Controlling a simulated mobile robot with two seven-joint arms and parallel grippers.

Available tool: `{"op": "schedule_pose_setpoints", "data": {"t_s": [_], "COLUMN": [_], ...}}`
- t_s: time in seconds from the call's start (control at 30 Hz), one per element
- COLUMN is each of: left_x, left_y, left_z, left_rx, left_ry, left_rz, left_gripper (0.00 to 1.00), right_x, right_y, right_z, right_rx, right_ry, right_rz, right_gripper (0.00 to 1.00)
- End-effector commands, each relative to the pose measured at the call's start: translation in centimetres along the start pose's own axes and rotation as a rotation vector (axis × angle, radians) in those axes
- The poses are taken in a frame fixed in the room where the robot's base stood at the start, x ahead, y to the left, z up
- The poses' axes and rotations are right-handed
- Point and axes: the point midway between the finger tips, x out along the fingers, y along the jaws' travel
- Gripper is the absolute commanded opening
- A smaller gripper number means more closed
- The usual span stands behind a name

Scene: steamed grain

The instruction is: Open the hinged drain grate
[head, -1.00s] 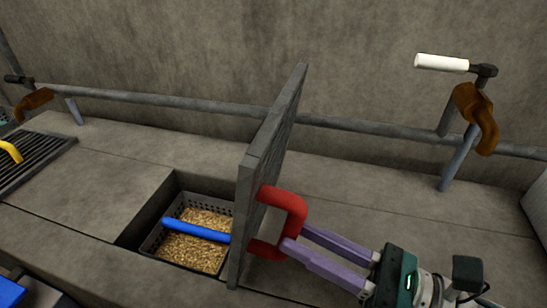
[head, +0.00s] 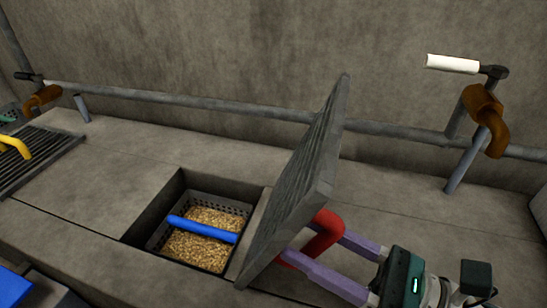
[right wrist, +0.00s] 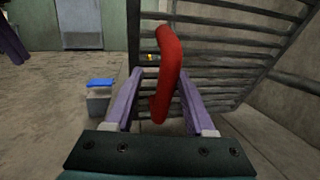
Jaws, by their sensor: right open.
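The hinged drain grate (head: 300,185) stands raised on its hinge at the right side of a square pit, tilted to the right past upright. Its red handle (head: 326,232) is on the right face, partly hidden behind the grate's edge. My right gripper (head: 315,248) is open at the red handle, and in the right wrist view its purple fingers (right wrist: 158,95) stand on either side of the handle (right wrist: 168,70). Gaps show between fingers and handle there. The grate's bars (right wrist: 225,55) fill the right of that view. My left gripper is not in view.
In the open pit sits a perforated basket (head: 160,236) of grain with a blue bar (head: 203,229) across it. A second grate (head: 40,160) with a yellow handle (head: 15,145) lies at left. A pipe (head: 200,104) runs along the wall; a white-handled valve (head: 452,64) stands at right.

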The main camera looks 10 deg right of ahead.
Motion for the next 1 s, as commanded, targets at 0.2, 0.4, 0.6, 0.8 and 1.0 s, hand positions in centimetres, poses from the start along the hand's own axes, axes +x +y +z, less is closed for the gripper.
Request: {"op": "schedule_pose_setpoints", "data": {"t_s": [0.2, 0.4, 0.6, 0.8, 1.0], "left_x": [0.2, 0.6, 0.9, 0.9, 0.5], "left_y": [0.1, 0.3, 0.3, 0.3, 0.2], "left_z": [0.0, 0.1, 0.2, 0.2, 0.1], "left_rx": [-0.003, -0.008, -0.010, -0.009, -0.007], "left_ry": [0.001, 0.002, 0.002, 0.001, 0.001], "left_rz": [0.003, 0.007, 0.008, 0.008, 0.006], "left_gripper": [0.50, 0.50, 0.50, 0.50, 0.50], "right_x": [-3.6, -7.6, -9.6, -9.8, -10.6], "right_y": [-0.1, -0.1, 0.0, 0.0, -0.5], "right_z": [-0.2, -0.2, -0.1, 0.0, 0.2], "right_rx": [0.001, 0.000, -0.001, 0.000, -0.007], "right_ry": [0.005, 0.005, 0.002, 0.001, 0.037], "right_rz": [-0.002, -0.001, -0.001, -0.001, -0.002], "right_gripper": [0.55, 0.55, 0.55, 0.55, 0.41]}}
